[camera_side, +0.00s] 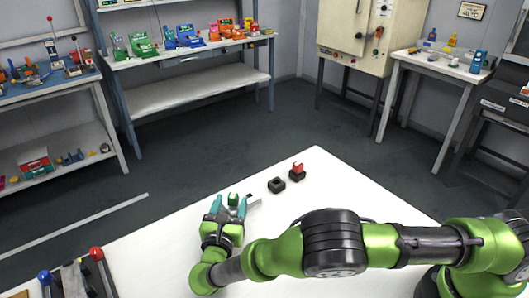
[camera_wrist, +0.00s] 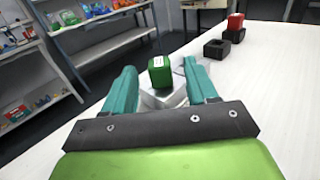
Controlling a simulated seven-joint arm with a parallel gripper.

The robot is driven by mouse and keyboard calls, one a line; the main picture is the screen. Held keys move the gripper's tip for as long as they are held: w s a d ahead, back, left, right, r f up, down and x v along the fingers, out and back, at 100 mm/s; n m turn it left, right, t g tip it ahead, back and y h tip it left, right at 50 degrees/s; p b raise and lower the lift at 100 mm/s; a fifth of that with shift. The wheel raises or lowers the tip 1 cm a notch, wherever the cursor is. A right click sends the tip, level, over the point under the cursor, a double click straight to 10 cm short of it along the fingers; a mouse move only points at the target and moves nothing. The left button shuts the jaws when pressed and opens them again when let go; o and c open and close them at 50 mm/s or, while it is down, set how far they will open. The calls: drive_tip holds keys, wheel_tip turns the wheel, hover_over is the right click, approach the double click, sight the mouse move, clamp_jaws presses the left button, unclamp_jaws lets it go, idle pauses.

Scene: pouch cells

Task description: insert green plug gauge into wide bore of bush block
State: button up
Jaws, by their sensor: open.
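The green plug gauge (camera_wrist: 159,73) is a small green block with a white label on top. It stands between the teal fingers of my gripper (camera_wrist: 160,66), with gaps visible on both sides, so the jaws are open around it. In the side view the green plug gauge (camera_side: 233,199) shows small between the fingertips of my gripper (camera_side: 232,206). A black block with a square opening on top (camera_side: 277,185), seemingly the bush block, sits on the table beyond and to the right. It also shows in the wrist view (camera_wrist: 216,48). The plug's lower end is hard to make out.
A red piece (camera_wrist: 235,21) sits in a second black block (camera_wrist: 234,36) just beyond the empty one. A grey metallic holder (camera_wrist: 163,98) lies under or beside the green plug. The white table (camera_side: 345,199) is clear around the blocks. Red and blue knobbed levers (camera_side: 95,254) stand at the lower left.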

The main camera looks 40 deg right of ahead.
sight(234, 193)
drive_tip(key=x, duration=0.4)
drive_tip(key=shift+w+d, duration=0.2)
drive_tip(key=shift+d, duration=0.05)
clamp_jaws()
drive_tip(key=shift+r, duration=0.15)
